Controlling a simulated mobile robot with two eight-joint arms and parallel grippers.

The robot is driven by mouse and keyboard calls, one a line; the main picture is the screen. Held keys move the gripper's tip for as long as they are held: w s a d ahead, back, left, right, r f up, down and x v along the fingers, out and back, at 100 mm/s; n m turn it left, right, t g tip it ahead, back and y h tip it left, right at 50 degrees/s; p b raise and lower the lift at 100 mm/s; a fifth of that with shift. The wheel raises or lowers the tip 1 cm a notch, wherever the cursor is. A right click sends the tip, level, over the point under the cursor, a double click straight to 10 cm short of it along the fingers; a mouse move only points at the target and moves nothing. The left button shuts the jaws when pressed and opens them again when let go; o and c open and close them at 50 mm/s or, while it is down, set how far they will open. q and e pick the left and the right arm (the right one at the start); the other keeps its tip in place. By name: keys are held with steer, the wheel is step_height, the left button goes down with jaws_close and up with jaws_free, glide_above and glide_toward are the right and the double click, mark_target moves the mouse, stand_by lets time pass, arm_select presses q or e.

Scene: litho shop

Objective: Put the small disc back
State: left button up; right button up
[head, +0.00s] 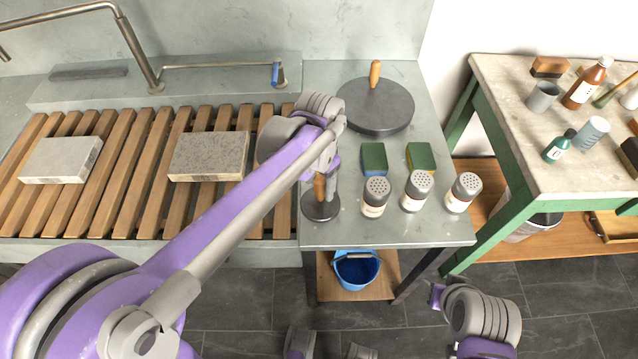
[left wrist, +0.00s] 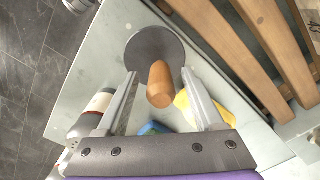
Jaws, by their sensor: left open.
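The small disc (head: 321,208) is dark and round with an upright wooden handle (head: 319,187). It stands flat on the grey counter, right of the slatted rack. My left gripper (head: 327,182) is over it, partly hidden by its own wrist. In the left wrist view the open fingers (left wrist: 159,73) stand on either side of the wooden handle (left wrist: 160,88), with gaps to it. The disc (left wrist: 152,45) shows below them. A larger dark disc (head: 376,108) with a similar handle (head: 375,73) lies farther back on the counter.
Several shakers (head: 376,197) stand to the right of the small disc, with two sponges (head: 374,159) (head: 421,158) behind them. Two stone slabs (head: 208,157) (head: 61,160) lie on the slatted rack (head: 141,150). A blue bucket (head: 356,269) sits below. A green-framed table (head: 510,120) stands at right.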

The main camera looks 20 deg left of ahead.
arm_select(q)
step_height(320, 180, up, 11)
steer(key=shift+r+p, duration=0.2)
steer(key=shift+p, duration=0.3)
steer(key=s+a+f+n+t, duration=0.2)
steer(key=s+a+f+n, duration=0.1)
steer(key=s+f, duration=0.3)
steer(key=s+a+f+n+t, duration=0.2)
steer(key=s+a+f+t, duration=0.1)
steer(key=s+f, duration=0.4)
steer(key=s, duration=0.3)
steer(key=shift+n, duration=0.4)
steer(key=r+p, duration=0.2)
steer(key=shift+w+r, duration=0.3)
steer(key=shift+w, duration=0.1)
